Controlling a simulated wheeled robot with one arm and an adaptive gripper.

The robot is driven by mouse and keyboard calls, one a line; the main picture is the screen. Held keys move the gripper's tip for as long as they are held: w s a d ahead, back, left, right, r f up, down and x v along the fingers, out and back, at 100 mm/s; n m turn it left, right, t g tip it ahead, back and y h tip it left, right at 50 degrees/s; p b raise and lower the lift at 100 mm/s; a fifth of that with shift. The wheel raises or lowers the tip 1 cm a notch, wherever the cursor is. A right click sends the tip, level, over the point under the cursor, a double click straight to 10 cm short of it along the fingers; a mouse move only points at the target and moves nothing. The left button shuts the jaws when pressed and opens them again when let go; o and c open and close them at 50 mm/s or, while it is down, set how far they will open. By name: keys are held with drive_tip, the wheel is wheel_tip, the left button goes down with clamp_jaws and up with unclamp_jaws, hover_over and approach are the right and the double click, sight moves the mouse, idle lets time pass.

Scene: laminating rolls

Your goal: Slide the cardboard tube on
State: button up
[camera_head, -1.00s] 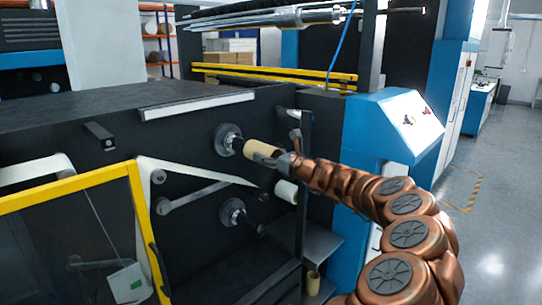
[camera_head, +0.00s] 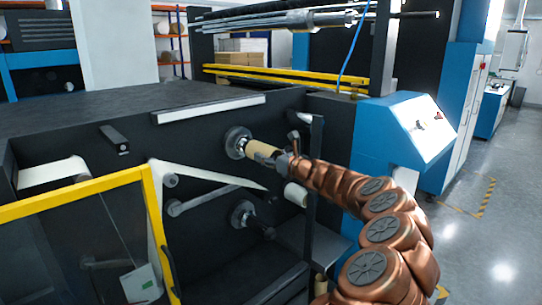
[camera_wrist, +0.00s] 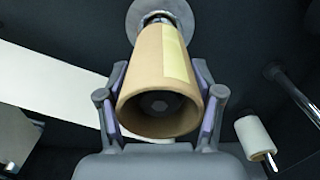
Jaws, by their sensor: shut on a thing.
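The tan cardboard tube (camera_head: 262,148) sits around the upper spindle on the machine's dark side panel, its far end close to the round grey flange (camera_head: 238,142). My gripper (camera_head: 279,160) is shut on the tube near its outer end. In the wrist view the tube (camera_wrist: 150,65) points away from me between the two fingers (camera_wrist: 160,105), with a pale yellow strip along its top. The spindle's end shows deep inside the open near end. The flange (camera_wrist: 148,8) shows beyond the tube, with a short piece of metal between them.
A lower bare spindle (camera_head: 242,214) sticks out below. A white roll (camera_head: 296,193) is to its right and also shows in the wrist view (camera_wrist: 252,133). A white web (camera_head: 205,174) runs left of the tube. A yellow-framed guard (camera_head: 80,190) stands at left; floor is free at right.

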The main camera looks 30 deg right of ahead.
drive_tip(key=shift+p+x, duration=0.55)
drive_tip(key=shift+x, duration=1.1)
drive_tip(key=shift+w, duration=0.1)
drive_tip(key=o, duration=1.2)
drive_tip(key=shift+v, duration=6)
